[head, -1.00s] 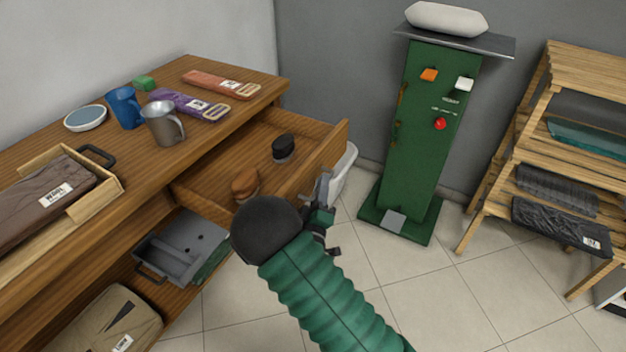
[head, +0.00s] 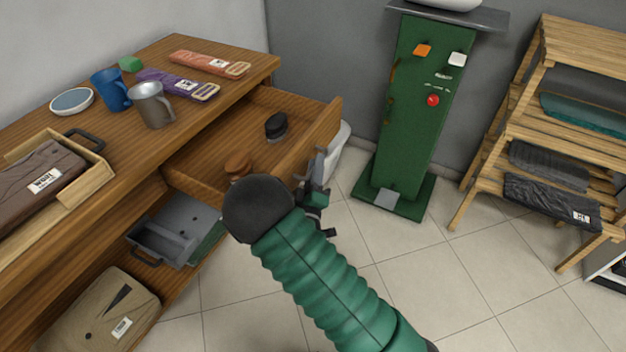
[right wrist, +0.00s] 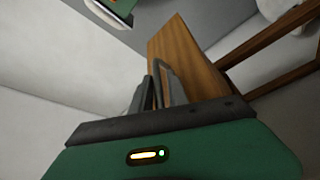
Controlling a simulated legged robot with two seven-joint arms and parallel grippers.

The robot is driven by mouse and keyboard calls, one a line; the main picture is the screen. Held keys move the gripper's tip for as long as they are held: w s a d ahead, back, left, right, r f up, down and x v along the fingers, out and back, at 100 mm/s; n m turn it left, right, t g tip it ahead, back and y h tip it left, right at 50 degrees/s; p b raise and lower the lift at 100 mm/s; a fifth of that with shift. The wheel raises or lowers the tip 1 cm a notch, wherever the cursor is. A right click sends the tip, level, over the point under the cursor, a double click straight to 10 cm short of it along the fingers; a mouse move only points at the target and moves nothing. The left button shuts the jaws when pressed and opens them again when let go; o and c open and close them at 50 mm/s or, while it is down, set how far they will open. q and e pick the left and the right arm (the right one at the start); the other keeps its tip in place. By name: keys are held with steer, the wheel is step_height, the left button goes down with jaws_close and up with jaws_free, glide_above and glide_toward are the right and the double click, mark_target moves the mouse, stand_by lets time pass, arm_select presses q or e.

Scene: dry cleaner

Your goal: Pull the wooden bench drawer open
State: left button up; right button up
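The wooden bench drawer (head: 225,135) stands pulled out from under the bench top (head: 215,95), its inside showing. A black brush (head: 276,126) and a brown brush (head: 238,165) lie in it. My right gripper (head: 318,168) is at the outer side of the drawer front (head: 322,130). In the right wrist view its grey fingers (right wrist: 158,86) are close together, beside the wooden drawer front (right wrist: 188,62). My left gripper is not in view.
On the bench are a blue mug (head: 110,90), a grey mug (head: 152,106), a dish (head: 72,101) and a wooden tray (head: 88,190). A grey bin (head: 165,238) sits on the lower shelf. A green machine (head: 412,120) and a wooden rack (head: 500,140) stand right; floor between is clear.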

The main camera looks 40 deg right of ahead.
steer(key=p+v, duration=0.1)
steer(key=v, duration=1.5)
steer(key=shift+s+p, duration=0.2)
steer(key=shift+p, duration=0.15)
steer(key=shift+f, duration=0.15)
